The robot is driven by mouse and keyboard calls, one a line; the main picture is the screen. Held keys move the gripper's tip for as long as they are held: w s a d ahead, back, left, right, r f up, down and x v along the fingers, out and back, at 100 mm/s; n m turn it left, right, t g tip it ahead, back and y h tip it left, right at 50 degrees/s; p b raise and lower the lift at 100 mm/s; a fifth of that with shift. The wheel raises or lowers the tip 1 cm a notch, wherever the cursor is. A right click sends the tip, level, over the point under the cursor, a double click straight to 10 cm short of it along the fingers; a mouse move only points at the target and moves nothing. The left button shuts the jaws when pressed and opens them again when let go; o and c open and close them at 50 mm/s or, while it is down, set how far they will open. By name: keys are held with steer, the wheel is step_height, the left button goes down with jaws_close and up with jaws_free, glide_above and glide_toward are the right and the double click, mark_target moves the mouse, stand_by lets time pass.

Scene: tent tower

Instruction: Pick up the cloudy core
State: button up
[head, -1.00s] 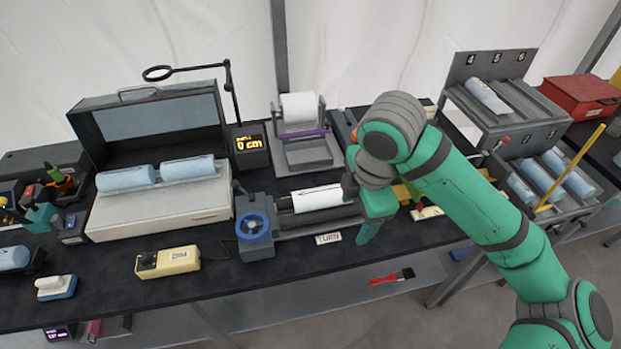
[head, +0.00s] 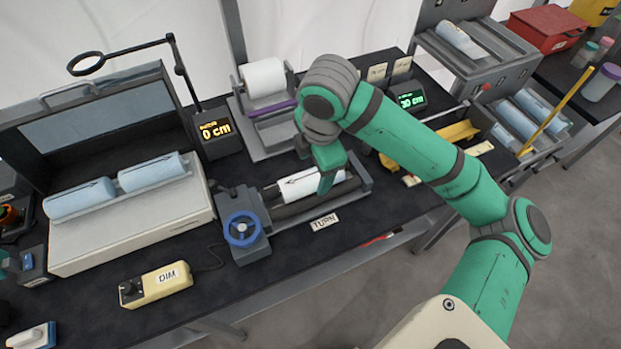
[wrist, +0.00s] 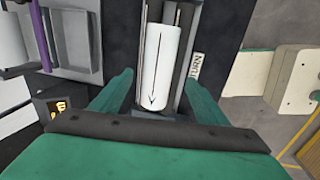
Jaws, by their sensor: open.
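A white core (head: 298,185) with a dark arrow lies in the roller cradle (head: 362,178) with the blue handwheel. It also shows in the wrist view (wrist: 160,60), between my two green fingers. My gripper (head: 330,180) is open above the right part of this core and hides some of it. Whether the fingers touch it I cannot tell. Two pale blue cores (head: 80,199) (head: 151,172) lie on the grey light box at the left. No label shows which core is cloudy.
A yellow box with a knob (head: 155,284) sits in front. A paper roll stand (head: 265,80) and a 0 cm display (head: 214,130) stand behind the cradle. A rack (head: 480,45) with several pale cores stands at the right. A black lamp arm (head: 120,55) overhangs the light box.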

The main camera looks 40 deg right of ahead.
mark_target(312, 176)
steer(key=shift+w+d+f, duration=0.1)
steer(key=shift+w+f, duration=0.1)
steer(key=shift+f, duration=0.7)
steer(key=shift+w+f, duration=0.2)
steer(key=shift+f, duration=0.65)
steer(key=shift+w+d+f, duration=0.1)
steer(key=shift+w+f, duration=0.1)
steer(key=shift+f, duration=0.7)
steer(key=c, duration=1.6)
